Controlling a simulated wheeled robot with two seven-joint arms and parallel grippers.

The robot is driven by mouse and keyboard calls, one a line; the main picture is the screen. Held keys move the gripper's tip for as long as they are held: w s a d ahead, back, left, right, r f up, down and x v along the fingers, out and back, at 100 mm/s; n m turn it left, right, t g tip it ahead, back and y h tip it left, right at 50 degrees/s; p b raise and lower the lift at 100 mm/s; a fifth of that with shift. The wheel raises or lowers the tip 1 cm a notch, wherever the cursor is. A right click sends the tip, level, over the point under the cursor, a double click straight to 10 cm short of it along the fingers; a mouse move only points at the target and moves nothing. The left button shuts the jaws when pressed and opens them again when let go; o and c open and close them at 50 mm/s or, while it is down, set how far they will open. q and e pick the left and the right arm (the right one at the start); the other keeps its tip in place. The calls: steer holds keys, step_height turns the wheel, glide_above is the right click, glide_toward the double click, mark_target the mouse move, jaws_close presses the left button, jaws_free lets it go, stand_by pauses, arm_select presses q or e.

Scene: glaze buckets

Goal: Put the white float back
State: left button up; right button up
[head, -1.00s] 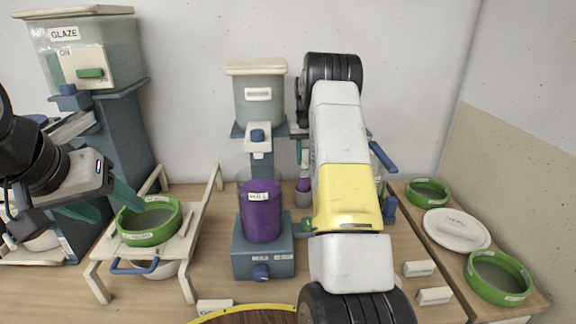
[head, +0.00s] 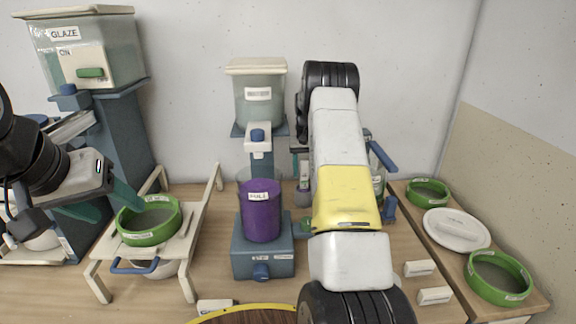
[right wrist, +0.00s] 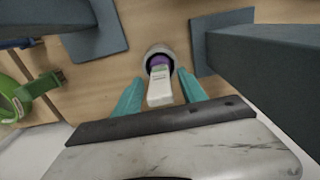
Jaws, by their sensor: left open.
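A white, labelled handle-like piece, apparently the white float (right wrist: 160,88), shows in the right wrist view. Its far end meets purple inside a small round grey cup (right wrist: 157,54). My right gripper (right wrist: 159,77) has one teal finger on each side of the white piece, with a gap on both sides. In the head view my right arm hides most of this gripper, and the small cup (head: 303,198) shows just left of the arm. My left gripper (head: 106,206) is open and empty at the left, beside a green-rimmed sieve (head: 150,238).
A clear bucket with purple glaze (head: 260,215) stands on a blue base (head: 262,258) under a dispenser (head: 258,100). A white stand (head: 190,255) holds the sieve. A white lid (head: 456,230) and green rings (head: 499,278) lie on the right board.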

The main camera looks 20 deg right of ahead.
steer(key=shift+r, duration=0.15)
step_height(320, 180, up, 12)
steer(key=shift+r, duration=0.1)
stand_by(0.5)
stand_by(0.3)
